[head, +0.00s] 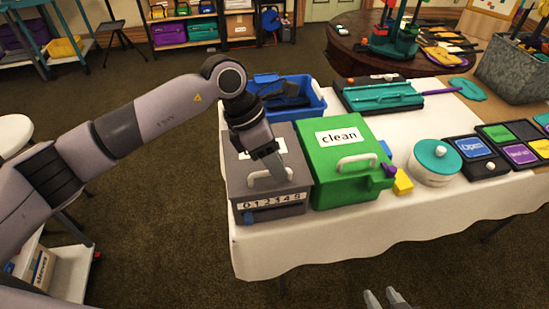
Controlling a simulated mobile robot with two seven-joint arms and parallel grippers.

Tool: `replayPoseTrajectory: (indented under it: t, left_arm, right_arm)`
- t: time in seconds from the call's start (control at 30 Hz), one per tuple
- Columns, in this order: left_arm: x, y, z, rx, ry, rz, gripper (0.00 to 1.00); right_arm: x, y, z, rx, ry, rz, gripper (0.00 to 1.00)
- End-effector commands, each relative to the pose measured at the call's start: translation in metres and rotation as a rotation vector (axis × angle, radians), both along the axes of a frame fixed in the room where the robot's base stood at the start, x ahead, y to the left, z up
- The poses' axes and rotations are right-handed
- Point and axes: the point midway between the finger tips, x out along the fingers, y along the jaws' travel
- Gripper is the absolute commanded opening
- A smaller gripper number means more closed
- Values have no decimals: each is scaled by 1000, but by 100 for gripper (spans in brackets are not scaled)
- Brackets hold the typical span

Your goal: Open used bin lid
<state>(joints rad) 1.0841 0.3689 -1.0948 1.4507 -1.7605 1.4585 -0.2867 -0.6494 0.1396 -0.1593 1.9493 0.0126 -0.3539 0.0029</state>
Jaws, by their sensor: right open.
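A grey bin (240,176) stands at the table's front left corner, beside a green bin (345,187) labelled "clean". Its lid looks shut and carries a pale handle (256,184). My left arm hides part of the lid, and I can read no "used" label. My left gripper (279,172) points down over the lid, close beside the handle. I cannot tell whether it touches the handle or how its jaws stand. My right gripper (385,299) shows only its fingertips at the bottom edge; it is open, empty and away from the bins.
The white-covered table (330,238) also bears a blue crate (302,100) behind the bins. A yellow block (402,183) and a white pot with a teal lid (435,162) stand right of the green bin. The floor in front of the table is clear.

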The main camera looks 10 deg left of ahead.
Motion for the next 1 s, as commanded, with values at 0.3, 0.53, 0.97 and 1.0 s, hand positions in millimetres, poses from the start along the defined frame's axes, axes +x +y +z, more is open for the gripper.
replayPoseTrajectory:
  t: [0.3, 0.53, 0.97, 1.0]
  left_arm:
    - [0, 0, 1, -1, 1, 1, 0]
    - [4, 1, 9, -15, 42, 3, 0]
    - [30, 10, 55, -40, 112, 3, 0]
    - [34, 11, 59, -38, 111, 5, 0]
  right_arm:
    - [0, 0, 0, 0, 0, 0, 43]
    - [0, 0, 0, 0, 0, 0, 43]
    - [0, 0, -6, 0, 0, 0, 43]
    - [0, 0, -6, 0, 0, 0, 43]
